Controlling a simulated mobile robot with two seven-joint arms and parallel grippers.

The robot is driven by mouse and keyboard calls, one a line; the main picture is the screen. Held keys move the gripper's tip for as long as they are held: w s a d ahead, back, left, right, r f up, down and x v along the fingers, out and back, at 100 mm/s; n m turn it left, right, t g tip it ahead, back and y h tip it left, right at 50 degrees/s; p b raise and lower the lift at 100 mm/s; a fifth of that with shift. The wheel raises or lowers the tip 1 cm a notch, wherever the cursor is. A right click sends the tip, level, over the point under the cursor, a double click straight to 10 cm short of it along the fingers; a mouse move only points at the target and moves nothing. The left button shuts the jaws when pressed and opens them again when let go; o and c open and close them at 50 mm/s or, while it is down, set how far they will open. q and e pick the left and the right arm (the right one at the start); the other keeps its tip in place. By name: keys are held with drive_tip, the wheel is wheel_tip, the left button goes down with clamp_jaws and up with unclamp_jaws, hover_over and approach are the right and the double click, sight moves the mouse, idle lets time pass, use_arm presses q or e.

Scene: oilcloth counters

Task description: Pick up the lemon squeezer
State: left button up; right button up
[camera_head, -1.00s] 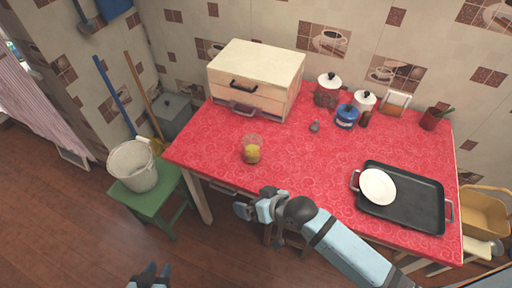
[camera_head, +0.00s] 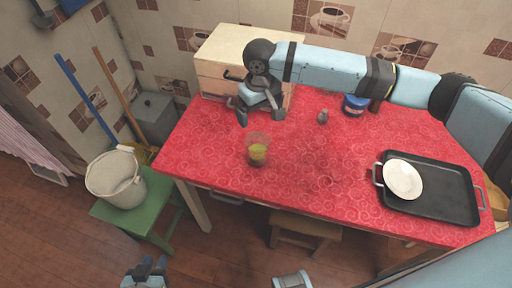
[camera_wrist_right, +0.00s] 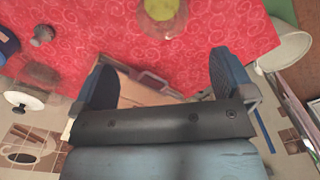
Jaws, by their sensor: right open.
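A clear cup with yellow-green contents (camera_head: 258,152) stands on the red table; it also shows at the top of the right wrist view (camera_wrist_right: 162,14). A small dark grey knobbed object (camera_head: 323,117) stands to its right, and in the wrist view it is at upper left (camera_wrist_right: 42,34). I cannot tell for certain which one is the lemon squeezer. My right gripper (camera_head: 261,115) is open and empty, in front of the drawer box and behind the cup, apart from both objects. My left gripper (camera_head: 149,268) is low at the bottom edge, away from the table; its opening is unclear.
A wooden drawer box (camera_head: 245,42) stands at the back left, partly hidden by my right arm. A blue jar (camera_head: 354,106) is at the back. A black tray (camera_head: 440,188) with a white plate (camera_head: 402,179) lies at right. The front middle of the table (camera_head: 310,190) is clear.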

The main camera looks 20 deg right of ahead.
sight(258, 135)
wheel_tip(258, 135, down, 8)
drive_tip(key=shift+r, duration=0.1)
drive_tip(key=shift+a+f+b, duration=0.2)
drive_tip(key=shift+f+b, duration=0.1)
drive_tip(key=shift+f, duration=2.5)
drive_tip(key=shift+c, duration=0.2)
drive_tip(key=c, duration=0.9)
drive_tip(key=shift+o, duration=0.2)
drive_tip(key=shift+r, duration=0.15)
